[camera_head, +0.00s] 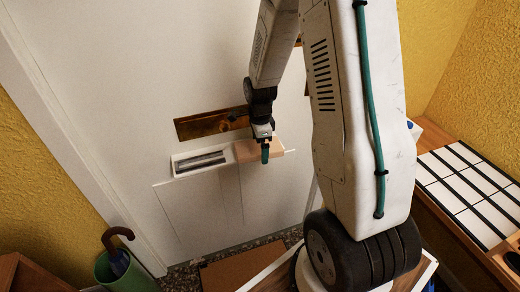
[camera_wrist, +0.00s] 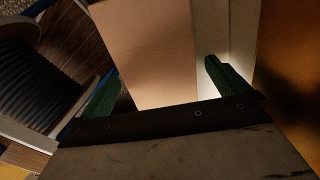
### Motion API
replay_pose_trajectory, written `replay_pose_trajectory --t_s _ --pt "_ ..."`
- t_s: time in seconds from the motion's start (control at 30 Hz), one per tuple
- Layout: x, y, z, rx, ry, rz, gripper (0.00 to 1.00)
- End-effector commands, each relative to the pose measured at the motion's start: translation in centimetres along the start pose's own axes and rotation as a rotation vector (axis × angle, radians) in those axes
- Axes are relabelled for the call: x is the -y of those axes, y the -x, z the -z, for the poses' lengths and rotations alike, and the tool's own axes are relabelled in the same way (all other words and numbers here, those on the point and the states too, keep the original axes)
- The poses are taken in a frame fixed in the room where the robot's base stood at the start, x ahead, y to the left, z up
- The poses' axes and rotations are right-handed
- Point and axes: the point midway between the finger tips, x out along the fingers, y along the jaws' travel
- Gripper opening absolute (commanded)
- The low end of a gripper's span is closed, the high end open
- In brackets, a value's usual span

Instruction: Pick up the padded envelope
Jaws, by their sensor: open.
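The padded envelope appears to be the flat tan piece (camera_head: 274,147) at the right end of a white ledge (camera_head: 178,171) on the door. In the wrist view the tan envelope (camera_wrist: 150,45) fills the middle, seen from close up. My gripper (camera_head: 265,152) reaches down in front of the envelope and covers part of it. In the wrist view my gripper (camera_wrist: 164,88) is open, its green fingers apart on either side of the envelope's near end. I cannot tell whether the fingers touch it.
A brass plate (camera_head: 195,126) sits on the white door (camera_head: 110,80) just above the ledge. A green umbrella stand (camera_head: 125,274) with an umbrella stands at lower left. A wooden unit with white tiles (camera_head: 470,185) is at right. A brown mat (camera_head: 240,268) lies on the floor.

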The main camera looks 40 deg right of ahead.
Motion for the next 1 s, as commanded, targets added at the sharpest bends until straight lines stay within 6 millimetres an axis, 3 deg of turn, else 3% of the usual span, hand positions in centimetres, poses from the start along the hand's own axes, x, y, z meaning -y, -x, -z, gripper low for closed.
replay_pose_trajectory --t_s 0.17,0.37,0.73,1.0 --pt "0.0 0.0 0.0 0.0 0.0 0.001 1.0" --pt "0.0 0.0 0.0 0.0 0.0 0.0 0.5" --pt "0.0 0.2 0.0 0.0 0.0 0.001 0.5" --pt "0.1 2.0 0.2 0.0 -0.002 0.002 0.5"
